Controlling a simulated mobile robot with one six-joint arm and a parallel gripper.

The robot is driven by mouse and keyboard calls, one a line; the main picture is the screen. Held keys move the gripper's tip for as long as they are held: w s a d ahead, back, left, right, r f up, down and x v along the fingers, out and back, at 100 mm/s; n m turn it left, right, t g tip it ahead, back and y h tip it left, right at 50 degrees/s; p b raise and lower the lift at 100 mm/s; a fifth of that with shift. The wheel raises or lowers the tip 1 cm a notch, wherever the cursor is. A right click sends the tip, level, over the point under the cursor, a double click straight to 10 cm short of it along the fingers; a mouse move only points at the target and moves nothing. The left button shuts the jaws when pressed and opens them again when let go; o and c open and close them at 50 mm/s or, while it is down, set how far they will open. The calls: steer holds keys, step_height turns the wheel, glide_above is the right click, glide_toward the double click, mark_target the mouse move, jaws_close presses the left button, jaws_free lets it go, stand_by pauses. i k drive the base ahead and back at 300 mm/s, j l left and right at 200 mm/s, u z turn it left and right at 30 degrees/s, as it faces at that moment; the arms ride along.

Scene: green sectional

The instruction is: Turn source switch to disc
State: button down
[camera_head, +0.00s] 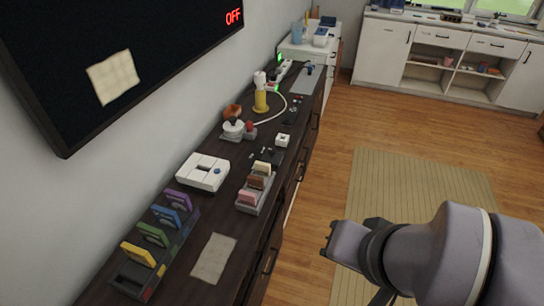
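Several small devices stand on a long dark sideboard (208,224) along the left wall, and I cannot tell for sure which one is the source switch. A small white block (282,140) with a dark spot sits near the sideboard's front edge. No label or switch position is readable. My gripper (328,240) is out over the floor, right of the sideboard and apart from everything on it. It is small and dark here, so its finger opening is unclear.
A wall screen (120,50) reads OFF. The sideboard holds a rack of coloured cartridges (152,235), a second rack (255,190), a beige cloth (213,258), a yellow-based device (260,100) and a white cable. Open floor with a rug (400,190) lies right.

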mark_target(271, 151)
steer(key=i+z, duration=0.2)
steer(key=i, duration=0.35)
steer(key=i+j+z, duration=0.1)
steer(key=i+z, duration=0.15)
steer(key=i, duration=0.3)
